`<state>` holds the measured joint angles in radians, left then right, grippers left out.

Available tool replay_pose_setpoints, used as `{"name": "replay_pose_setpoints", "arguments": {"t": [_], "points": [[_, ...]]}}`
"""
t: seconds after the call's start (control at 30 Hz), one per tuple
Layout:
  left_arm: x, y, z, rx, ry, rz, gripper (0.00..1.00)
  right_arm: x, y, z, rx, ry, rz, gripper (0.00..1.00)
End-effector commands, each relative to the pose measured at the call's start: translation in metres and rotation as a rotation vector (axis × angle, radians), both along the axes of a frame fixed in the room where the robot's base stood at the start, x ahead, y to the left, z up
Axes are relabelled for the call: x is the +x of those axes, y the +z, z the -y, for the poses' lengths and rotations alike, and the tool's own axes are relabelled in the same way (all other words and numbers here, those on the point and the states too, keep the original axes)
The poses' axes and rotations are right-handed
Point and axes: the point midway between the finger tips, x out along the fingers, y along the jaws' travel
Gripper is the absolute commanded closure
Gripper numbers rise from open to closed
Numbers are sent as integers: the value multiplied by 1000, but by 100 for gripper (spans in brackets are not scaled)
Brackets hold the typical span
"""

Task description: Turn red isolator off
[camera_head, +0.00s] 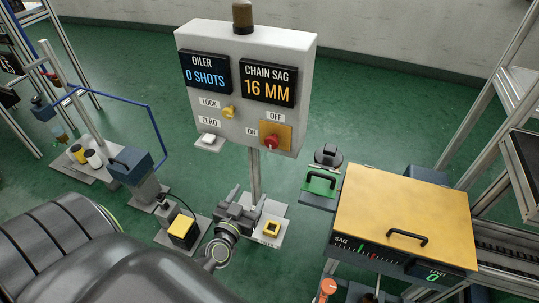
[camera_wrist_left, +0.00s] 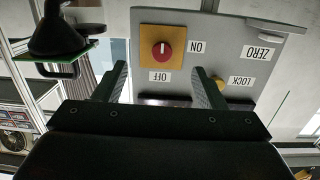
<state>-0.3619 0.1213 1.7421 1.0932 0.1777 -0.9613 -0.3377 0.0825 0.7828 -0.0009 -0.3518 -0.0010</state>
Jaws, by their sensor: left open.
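The red isolator (camera_head: 271,141) is a round red knob on a yellow plate (camera_head: 284,131), low on the right of a grey panel. OFF is printed above the plate and ON to its left. In the left wrist view, which shows the panel upside down, the red knob (camera_wrist_left: 162,56) carries a short pale mark; which label it points to is hard to tell. My left gripper (camera_head: 247,200) is open and empty, below the panel and apart from the knob. In the left wrist view its fingers (camera_wrist_left: 163,82) stand wide apart below the knob. My right gripper is not in view.
The panel (camera_head: 222,117) also bears a yellow LOCK knob (camera_head: 228,112), a ZERO button (camera_head: 208,137) and two displays. To the right stand a green-framed handle (camera_head: 320,183) and a yellow-topped case (camera_head: 405,210).

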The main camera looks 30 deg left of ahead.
Motion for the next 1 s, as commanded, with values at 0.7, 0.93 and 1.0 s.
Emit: {"name": "replay_pose_setpoints", "arguments": {"t": [0.7, 0.93, 1.0], "points": [[88, 31, -22, 1, 20, 83, 35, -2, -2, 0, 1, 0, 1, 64], [132, 29, -33, 1, 20, 81, 35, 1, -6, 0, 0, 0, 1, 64], [144, 29, -36, 1, 21, 81, 35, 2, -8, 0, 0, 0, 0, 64]]}}
